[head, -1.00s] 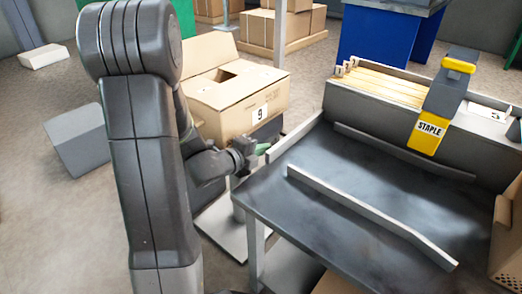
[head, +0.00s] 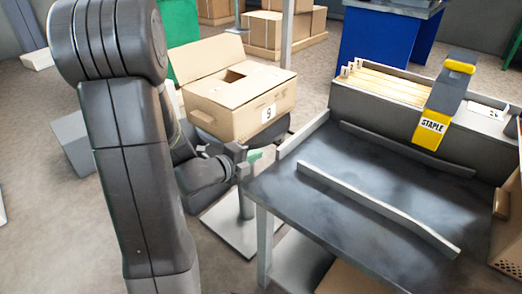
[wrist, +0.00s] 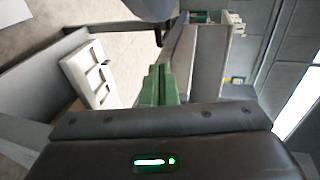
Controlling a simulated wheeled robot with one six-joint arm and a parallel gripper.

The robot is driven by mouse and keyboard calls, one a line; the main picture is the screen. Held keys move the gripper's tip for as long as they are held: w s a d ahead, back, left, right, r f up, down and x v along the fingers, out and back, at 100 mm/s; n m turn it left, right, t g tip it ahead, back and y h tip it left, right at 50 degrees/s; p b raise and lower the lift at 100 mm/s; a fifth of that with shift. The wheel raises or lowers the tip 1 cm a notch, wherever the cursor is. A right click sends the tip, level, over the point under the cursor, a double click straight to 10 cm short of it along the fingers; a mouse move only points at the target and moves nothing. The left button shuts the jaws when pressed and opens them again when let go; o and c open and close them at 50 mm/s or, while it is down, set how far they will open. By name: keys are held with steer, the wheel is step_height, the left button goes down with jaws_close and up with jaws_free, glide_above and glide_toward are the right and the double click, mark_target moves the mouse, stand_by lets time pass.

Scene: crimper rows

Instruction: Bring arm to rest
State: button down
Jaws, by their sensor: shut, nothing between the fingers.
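My gripper (head: 254,157) is at the end of my dark arm, beside the left edge of the grey work table (head: 290,200) in the head view. Its green fingers show partly there. In the wrist view my gripper (wrist: 161,86) has its two green fingers together, with nothing between them. The large arm links fill the left part of the head view.
A cardboard box marked 9 (head: 240,98) stands just behind my gripper. The table carries metal rails (head: 375,205), a bin of files (head: 385,85) and a yellow and grey STAPLE device (head: 443,100). A blue bin (head: 385,40) stands behind.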

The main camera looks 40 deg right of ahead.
steer(key=shift+s+p+v, duration=0.15)
steer(key=shift+p+v, duration=0.1)
steer(key=shift+v, duration=1.1)
steer(key=shift+s+p+v, duration=0.15)
steer(key=shift+p+v, duration=0.1)
steer(key=shift+v, duration=1.1)
steer(key=shift+d, duration=0.15)
